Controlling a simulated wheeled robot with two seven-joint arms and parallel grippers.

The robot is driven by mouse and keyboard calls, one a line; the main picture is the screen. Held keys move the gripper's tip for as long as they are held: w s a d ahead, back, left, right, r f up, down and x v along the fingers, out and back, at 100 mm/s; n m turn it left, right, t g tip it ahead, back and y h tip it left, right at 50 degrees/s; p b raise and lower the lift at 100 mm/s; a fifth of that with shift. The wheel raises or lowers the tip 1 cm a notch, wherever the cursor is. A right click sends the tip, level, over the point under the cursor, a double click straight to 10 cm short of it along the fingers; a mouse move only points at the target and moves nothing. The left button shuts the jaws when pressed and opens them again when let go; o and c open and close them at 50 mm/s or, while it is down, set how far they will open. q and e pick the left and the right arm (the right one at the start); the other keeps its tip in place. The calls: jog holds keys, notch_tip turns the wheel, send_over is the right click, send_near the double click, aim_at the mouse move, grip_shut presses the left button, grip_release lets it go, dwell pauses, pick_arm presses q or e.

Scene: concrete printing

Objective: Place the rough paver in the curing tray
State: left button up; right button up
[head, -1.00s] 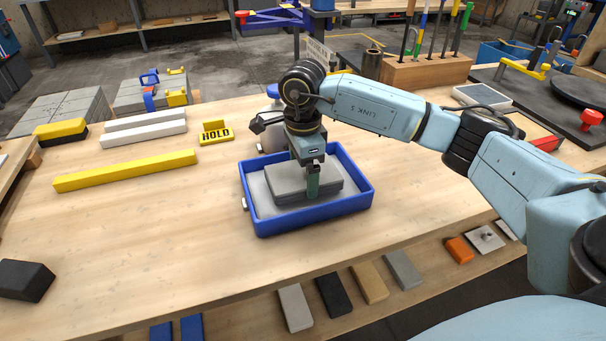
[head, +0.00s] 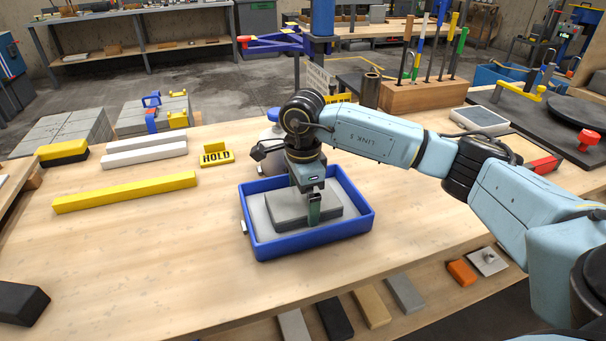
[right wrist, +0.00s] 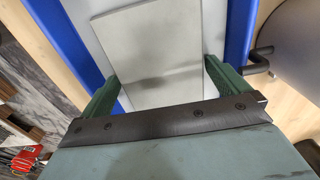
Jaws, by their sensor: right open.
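The rough paver (head: 290,212) is a grey rectangular slab. It lies flat in the blue curing tray (head: 313,246), on the tray's pale floor. My right gripper (head: 313,208) is above the tray, pointing down, with its fingers at the paver's sides. In the right wrist view the paver (right wrist: 152,50) lies between the two green fingers (right wrist: 160,85). They are open, close to its edges; whether either still touches it cannot be told. The blue tray wall (right wrist: 65,40) shows beyond. My left gripper is not in view.
A wooden tool rack (head: 425,92) stands behind on the right. A dark block (head: 20,303) is at the near left.

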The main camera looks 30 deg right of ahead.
aim_at(303, 199)
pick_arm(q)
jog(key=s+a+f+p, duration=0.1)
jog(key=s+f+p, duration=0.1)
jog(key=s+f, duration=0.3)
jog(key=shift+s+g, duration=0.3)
pick_arm(e)
notch_tip(303, 199, up, 12)
